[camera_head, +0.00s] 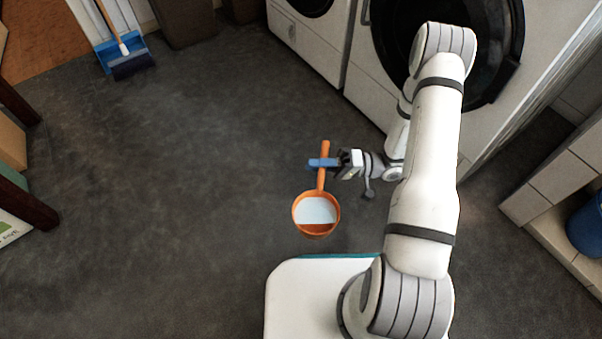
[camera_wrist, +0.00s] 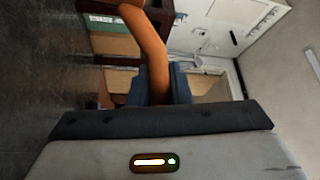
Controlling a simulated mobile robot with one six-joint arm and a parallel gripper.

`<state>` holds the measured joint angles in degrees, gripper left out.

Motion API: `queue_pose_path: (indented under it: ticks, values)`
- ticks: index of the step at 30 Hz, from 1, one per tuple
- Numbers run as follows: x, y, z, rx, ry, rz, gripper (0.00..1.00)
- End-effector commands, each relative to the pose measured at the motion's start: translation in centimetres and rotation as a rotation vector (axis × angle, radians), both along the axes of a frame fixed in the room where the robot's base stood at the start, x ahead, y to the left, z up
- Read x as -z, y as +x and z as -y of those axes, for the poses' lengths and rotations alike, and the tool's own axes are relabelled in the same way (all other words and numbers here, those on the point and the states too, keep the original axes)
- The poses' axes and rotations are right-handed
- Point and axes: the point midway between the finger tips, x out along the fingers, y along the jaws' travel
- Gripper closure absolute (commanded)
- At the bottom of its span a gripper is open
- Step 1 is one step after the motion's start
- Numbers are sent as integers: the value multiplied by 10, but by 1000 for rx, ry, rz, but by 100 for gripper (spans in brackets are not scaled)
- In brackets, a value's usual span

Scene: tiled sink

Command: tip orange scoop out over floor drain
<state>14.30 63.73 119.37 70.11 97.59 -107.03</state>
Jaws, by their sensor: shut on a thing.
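The orange scoop (camera_head: 317,231) is held in the air over the dark floor, left of my arm in the head view. Its round cup shows a pale, whitish content (camera_head: 316,211) inside, and its handle points up the picture. My gripper (camera_head: 322,163) is shut on the handle, with its blue fingers on either side. I do not see a floor drain in either view.
White washing machines (camera_head: 375,90) stand at the top right. A tiled ledge (camera_head: 555,190) with a blue container (camera_head: 586,228) is at the right. A broom and blue dustpan (camera_head: 124,55) are at the top left. Wooden furniture (camera_head: 25,200) edges the left. The middle floor is clear.

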Motion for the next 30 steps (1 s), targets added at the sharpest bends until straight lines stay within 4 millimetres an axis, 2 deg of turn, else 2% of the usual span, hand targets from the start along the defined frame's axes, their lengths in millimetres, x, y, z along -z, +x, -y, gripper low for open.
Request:
queue_pose_path:
  ticks: [1,3,9,12,18,30]
  values:
    - [17,4,8,82,4,-13,100]
    - [31,9,19,199,8,-22,100]
    - [64,15,53,487,15,-37,100]
    - [74,15,64,582,14,-38,100]
    - [82,14,74,665,11,-39,100]
    - [81,17,76,672,4,-53,100]
